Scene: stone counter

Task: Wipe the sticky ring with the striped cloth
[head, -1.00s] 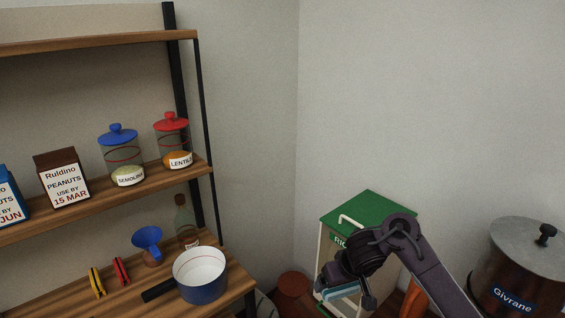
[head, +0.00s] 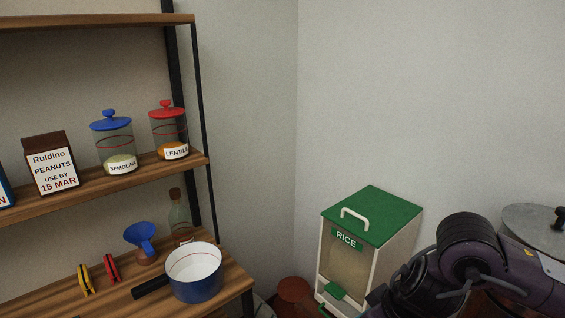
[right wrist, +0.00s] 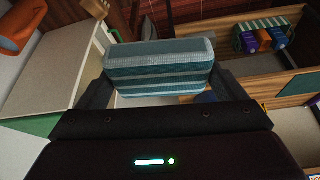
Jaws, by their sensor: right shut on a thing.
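The striped cloth (right wrist: 160,62), in pale and dark teal bands, shows in the right wrist view as a thick folded pad. My right gripper (right wrist: 158,82) is shut on it, with a finger at each end. In the head view only my right arm shows at the lower right; its gripper and the cloth are out of sight. I see no sticky ring in either view. My left gripper is in neither view.
A green-lidded rice bin (head: 345,250) stands in the corner, left of my right arm. A metal-lidded pot (head: 528,222) is partly hidden behind the arm. Wooden shelves at left hold a blue saucepan (head: 196,285), a funnel (head: 140,236), jars (head: 115,150) and a peanuts box (head: 52,170).

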